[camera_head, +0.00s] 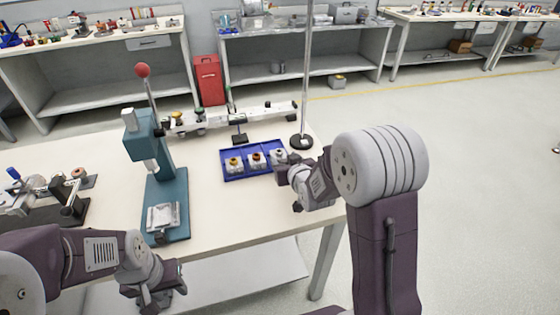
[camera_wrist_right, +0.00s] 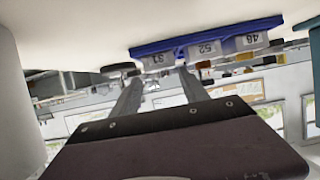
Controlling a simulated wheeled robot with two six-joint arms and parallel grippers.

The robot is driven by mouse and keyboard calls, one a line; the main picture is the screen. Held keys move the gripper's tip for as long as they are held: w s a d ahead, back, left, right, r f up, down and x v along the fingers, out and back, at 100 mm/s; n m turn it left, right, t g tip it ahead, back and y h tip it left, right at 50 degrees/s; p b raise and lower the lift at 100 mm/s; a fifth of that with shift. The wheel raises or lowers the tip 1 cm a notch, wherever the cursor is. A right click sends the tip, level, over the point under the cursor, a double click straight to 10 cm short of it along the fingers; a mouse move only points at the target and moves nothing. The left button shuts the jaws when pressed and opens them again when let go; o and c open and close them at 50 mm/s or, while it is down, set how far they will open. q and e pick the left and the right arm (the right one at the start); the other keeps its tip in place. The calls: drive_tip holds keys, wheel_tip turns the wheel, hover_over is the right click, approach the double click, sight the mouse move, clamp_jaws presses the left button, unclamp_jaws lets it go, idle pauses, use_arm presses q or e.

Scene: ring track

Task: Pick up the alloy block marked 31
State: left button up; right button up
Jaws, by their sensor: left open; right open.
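Three metal blocks with coloured tops sit in a blue tray (camera_head: 240,176) on the white table. In the upside-down right wrist view, the alloy block marked 31 (camera_wrist_right: 158,60) is at the left end of the tray (camera_wrist_right: 150,46), beside the block marked 52 (camera_wrist_right: 205,49) and the block marked 48 (camera_wrist_right: 248,40). Block 31 appears to be the rightmost one (camera_head: 279,155) in the head view. My right gripper (camera_head: 283,173) is open and empty by the tray's right end; its fingers (camera_wrist_right: 160,80) point towards block 31. My left gripper (camera_head: 165,285) is open at the table's front edge.
A teal press (camera_head: 168,185) stands left of the tray. A balance beam (camera_head: 240,117) is behind it, and a pole on a round dark base (camera_head: 301,142) stands at its back right. A clamp device (camera_head: 50,195) lies at far left.

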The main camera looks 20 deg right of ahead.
sight(279, 151)
drive_tip(key=x, duration=0.6)
drive_tip(key=shift+w+a+f+b, duration=0.1)
drive_tip(key=shift+w+a+b, duration=0.05)
drive_tip(key=shift+w+b, duration=0.15)
drive_tip(key=shift+s, duration=0.15)
clamp_jaws()
drive_tip(key=shift+r, duration=0.65)
wheel_tip(279, 151, up, 3)
drive_tip(key=shift+r+p, duration=0.1)
drive_tip(key=shift+p, duration=0.55)
drive_tip(key=s+d+r+p, duration=0.3)
drive_tip(key=s+d+r, duration=0.3)
drive_tip(key=s+d, duration=0.2)
drive_tip(key=shift+d+r, duration=0.2)
drive_tip(key=shift+r, duration=0.2)
